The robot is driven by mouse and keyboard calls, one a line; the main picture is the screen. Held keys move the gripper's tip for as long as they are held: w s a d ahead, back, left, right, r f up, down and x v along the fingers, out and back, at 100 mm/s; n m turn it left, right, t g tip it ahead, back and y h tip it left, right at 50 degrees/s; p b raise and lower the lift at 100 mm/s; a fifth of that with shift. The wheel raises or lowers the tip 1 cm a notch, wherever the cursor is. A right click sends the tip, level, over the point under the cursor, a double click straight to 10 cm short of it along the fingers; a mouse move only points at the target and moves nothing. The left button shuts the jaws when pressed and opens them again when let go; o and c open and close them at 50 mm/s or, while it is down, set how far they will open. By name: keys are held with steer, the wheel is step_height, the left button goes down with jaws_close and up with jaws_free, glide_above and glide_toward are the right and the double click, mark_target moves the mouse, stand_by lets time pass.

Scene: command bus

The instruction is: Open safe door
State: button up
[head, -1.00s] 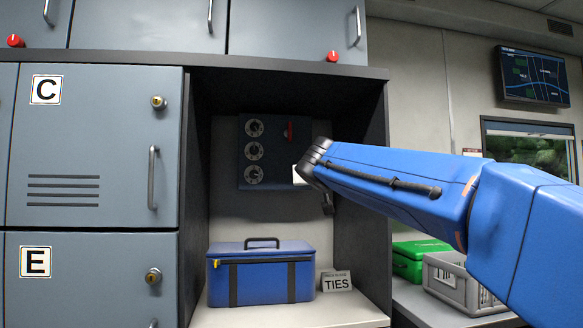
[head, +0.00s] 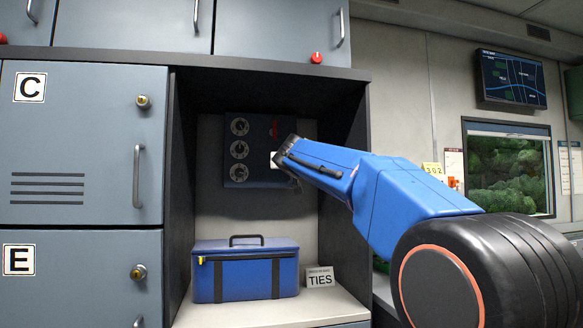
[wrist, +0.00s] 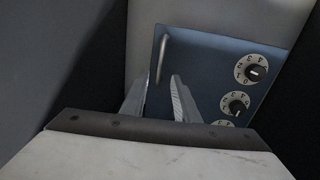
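The safe is a dark blue panel (head: 255,178) at the back of the open cubby, with three dials (head: 239,149) in a column and a red part (head: 274,128) at upper right. Its door looks shut. My gripper (wrist: 162,78) is in front of the panel's right side in the head view, where its fingers are mostly hidden. In the wrist view the fingers are open, with a pale bar handle (wrist: 164,55) just beyond and partly between the tips. I cannot tell if they touch it. Dials also show at right in the wrist view (wrist: 252,70).
A blue cooler box (head: 245,272) and a TIES sign (head: 320,278) stand on the shelf below. Dark cubby walls (head: 345,150) close in on both sides. Locker doors C (head: 80,140) and E (head: 80,290) are at left.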

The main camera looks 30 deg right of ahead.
steer(key=x, duration=0.6)
steer(key=shift+w+d, duration=0.2)
steer(key=shift+w, duration=0.05)
jaws_close()
